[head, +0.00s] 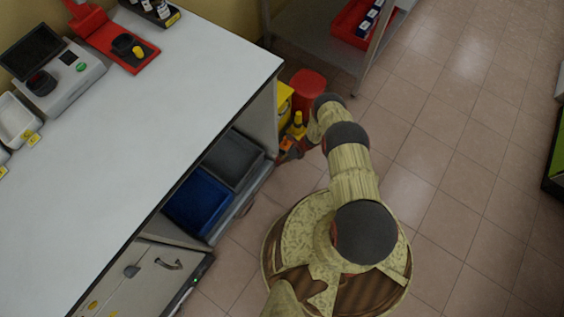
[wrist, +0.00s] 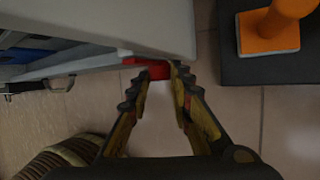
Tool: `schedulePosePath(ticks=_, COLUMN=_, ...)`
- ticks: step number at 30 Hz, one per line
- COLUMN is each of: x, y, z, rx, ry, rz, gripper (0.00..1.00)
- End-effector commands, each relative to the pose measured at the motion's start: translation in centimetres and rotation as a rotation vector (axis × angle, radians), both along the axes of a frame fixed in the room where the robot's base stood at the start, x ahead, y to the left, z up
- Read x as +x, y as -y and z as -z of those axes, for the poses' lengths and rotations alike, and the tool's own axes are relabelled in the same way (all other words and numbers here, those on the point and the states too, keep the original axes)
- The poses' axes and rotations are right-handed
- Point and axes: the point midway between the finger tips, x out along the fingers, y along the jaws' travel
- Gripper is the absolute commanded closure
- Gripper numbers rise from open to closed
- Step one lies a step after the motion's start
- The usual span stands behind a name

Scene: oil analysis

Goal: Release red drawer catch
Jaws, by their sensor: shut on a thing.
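The red catch (wrist: 152,70) shows in the wrist view under the pale edge of the workbench cabinet (wrist: 150,28). My gripper (wrist: 158,73) has one finger on each side of the catch and is shut on it. The fingers hide part of the catch. In the head view my gripper (head: 288,150) is low beside the right end of the bench, near the drawer's end. The drawer (head: 240,205) holds a blue tray (head: 198,200) and a grey tray (head: 234,158). How far the drawer stands out is hard to tell.
An orange post on a square base (wrist: 268,35) stands on a dark mat close to my gripper's right. A red bin (head: 308,90) and a yellow container (head: 284,100) stand beside the bench. The white worktop (head: 150,130) overhangs the drawer.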

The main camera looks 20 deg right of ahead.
Motion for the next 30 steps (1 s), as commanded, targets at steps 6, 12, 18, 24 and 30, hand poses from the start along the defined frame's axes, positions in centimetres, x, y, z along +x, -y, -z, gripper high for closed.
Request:
schedulePosePath(ticks=6, x=0.17, y=-0.05, z=-0.08, rx=0.004, ry=0.000, rz=0.000, gripper=1.00)
schedulePosePath(ticks=12, x=0.20, y=-0.05, z=-0.10, rx=0.004, ry=0.001, rz=0.000, gripper=0.78)
schedulePosePath(ticks=18, x=0.15, y=-0.03, z=-0.07, rx=0.004, ry=0.000, rz=0.000, gripper=0.67)
schedulePosePath(ticks=24, x=0.09, y=-0.02, z=-0.04, rx=0.003, ry=-0.001, rz=0.000, gripper=0.60)
schedulePosePath(ticks=30, x=0.08, y=0.01, z=-0.06, rx=0.003, ry=-0.001, rz=0.000, gripper=0.60)
